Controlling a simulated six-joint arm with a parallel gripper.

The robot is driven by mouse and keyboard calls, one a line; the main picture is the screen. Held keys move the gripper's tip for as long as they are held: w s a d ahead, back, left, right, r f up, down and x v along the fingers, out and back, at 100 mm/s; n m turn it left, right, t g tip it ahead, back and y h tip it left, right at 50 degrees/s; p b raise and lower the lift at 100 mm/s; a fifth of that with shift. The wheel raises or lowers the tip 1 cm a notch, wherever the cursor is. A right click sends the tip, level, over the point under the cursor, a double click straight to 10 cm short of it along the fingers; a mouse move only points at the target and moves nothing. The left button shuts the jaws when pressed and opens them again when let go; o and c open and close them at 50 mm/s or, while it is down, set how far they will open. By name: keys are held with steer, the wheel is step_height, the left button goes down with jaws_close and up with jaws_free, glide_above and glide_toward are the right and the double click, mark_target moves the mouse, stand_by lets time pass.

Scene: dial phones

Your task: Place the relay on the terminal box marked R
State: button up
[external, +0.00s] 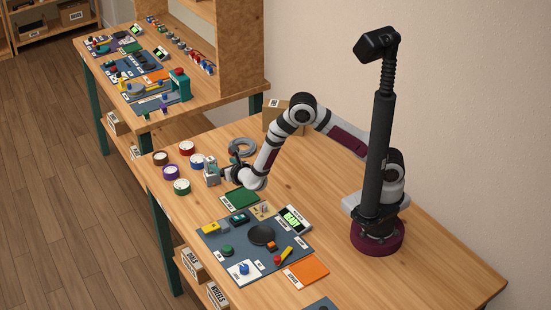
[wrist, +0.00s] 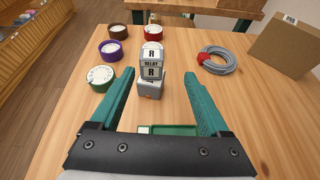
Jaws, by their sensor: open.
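The relay (wrist: 152,68) is a small grey block with white labels reading RELAY and R. It sits upright on top of a grey box (wrist: 150,91), which looks like the terminal box; no marking on the box is readable. The relay also shows in the external view (external: 211,164), on the box (external: 212,179) near the far left part of the table. My gripper (wrist: 158,76) is open, with its teal fingers on either side of the stack and gaps visible to both. In the external view my gripper (external: 223,173) is just right of the stack.
Several tape rolls surround the stack, including a green one (wrist: 101,77) and a purple one (wrist: 110,50). A grey cable coil (wrist: 217,61) lies to the right. A dark panel (external: 212,237) with phone parts, a green tray (external: 240,199) and an orange mat (external: 306,272) are nearer. Bare wood lies between.

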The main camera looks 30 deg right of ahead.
steer(key=s+d+r+m+g+h, duration=0.2)
steer(key=d+r+m+h, duration=0.15)
steer(key=d+m, duration=0.4)
steer(key=s+d+r+m+g+h, duration=0.25)
steer(key=d+r+m, duration=0.2)
steer(key=d, duration=0.65)
steer(key=s+d+r+m+g+h, duration=0.2)
steer(key=d+r+m+g, duration=0.1)
steer(key=d+m, duration=0.5)
steer(key=s+d+m+g+y, duration=0.25)
steer(key=s+m, duration=0.35)
steer(key=s, duration=0.3)
steer(key=s+d+m+g+y, duration=0.1)
steer(key=s+d+m+g, duration=0.3)
steer(key=s+m, duration=0.3)
steer(key=s+a+r+m+y, duration=0.1)
steer(key=s+a+m+y, duration=0.5)
steer(key=s+a+m, duration=0.1)
steer(key=shift+s+a+r+m+y, duration=0.15)
steer(key=shift+s+a+m+y, duration=0.3)
steer(key=shift+s, duration=0.4)
steer(key=shift+d, duration=0.15)
